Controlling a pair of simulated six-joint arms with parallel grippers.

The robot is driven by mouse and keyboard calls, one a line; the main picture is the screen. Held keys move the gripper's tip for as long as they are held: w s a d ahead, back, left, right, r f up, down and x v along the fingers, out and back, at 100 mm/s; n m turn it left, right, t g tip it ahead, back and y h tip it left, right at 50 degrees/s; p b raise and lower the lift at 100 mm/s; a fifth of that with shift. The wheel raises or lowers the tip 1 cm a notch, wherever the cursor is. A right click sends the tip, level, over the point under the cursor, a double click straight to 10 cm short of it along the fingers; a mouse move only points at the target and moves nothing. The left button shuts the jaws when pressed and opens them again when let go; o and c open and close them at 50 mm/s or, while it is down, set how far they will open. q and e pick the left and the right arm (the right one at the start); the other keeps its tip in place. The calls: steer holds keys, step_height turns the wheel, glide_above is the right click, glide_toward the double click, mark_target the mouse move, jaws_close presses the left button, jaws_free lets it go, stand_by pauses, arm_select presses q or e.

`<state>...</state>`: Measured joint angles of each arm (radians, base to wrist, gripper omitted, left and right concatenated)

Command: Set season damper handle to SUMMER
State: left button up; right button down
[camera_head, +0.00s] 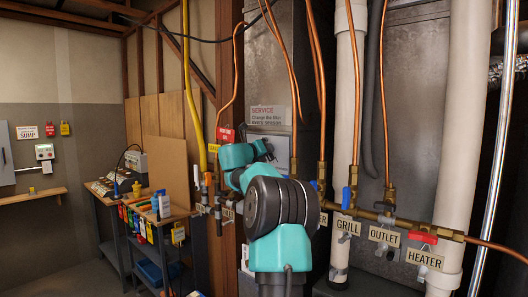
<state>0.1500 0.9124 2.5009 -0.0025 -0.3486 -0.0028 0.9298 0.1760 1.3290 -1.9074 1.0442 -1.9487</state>
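I cannot make out a season damper handle or a SUMMER label in the head view. One of my teal and dark grey arms rises from the bottom centre and covers the middle of the furnace area. No gripper fingers show at that end, and whatever lies behind the arm is hidden. My other arm is not in view.
Copper pipes and valves carry labels GRILL (347,225), OUTLET (384,236) and HEATER (424,258). A blue handle (348,198) and a red handle (423,237) sit there. A SERVICE sign (268,115) is above my arm. A workbench (107,199) stands left.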

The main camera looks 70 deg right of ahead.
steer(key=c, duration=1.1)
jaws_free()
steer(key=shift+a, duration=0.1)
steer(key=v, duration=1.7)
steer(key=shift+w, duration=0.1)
